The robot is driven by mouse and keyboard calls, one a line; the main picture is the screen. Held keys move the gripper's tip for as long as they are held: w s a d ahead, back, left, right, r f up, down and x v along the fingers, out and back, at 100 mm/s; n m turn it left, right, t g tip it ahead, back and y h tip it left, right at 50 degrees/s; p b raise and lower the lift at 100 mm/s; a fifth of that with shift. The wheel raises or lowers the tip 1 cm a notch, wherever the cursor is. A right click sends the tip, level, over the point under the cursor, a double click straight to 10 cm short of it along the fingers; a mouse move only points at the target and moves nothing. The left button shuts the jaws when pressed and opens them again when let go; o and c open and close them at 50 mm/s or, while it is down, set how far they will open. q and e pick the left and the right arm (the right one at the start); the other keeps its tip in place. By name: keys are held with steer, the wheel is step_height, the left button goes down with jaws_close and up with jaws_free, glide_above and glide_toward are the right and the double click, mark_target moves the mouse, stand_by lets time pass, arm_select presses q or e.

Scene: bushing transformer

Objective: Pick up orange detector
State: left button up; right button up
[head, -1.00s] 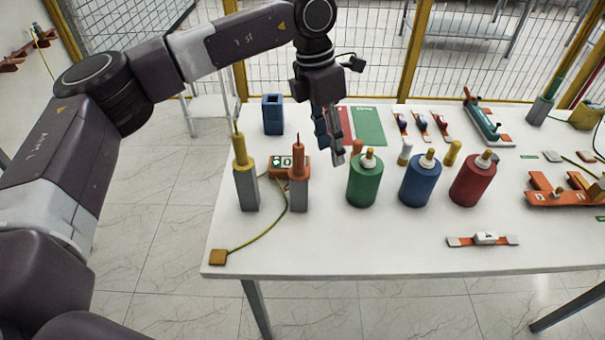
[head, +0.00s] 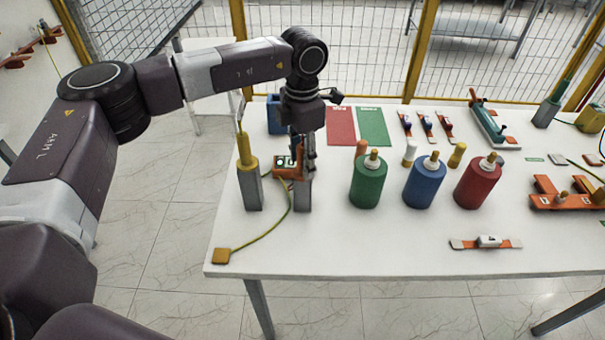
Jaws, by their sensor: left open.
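The orange detector stood in the grey holder (head: 303,197) at the left of the table; now it is mostly hidden behind my left gripper (head: 301,178). The gripper points down at the top of that holder, with its fingers open around or just in front of the detector; I cannot tell which. No grip on it shows. A yellow detector (head: 247,152) stands upright in a second grey holder (head: 253,190) to the left. My right gripper is not in view.
Green (head: 368,182), blue (head: 422,183) and red (head: 476,184) cylinders stand to the right. A small orange box with a green face (head: 285,162) sits behind the holders. A yellow-green cable (head: 268,232) runs to a tan block (head: 221,256). The table's front left is otherwise clear.

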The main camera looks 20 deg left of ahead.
arm_select(q)
steer(key=shift+f, duration=0.2)
jaws_close()
stand_by(0.3)
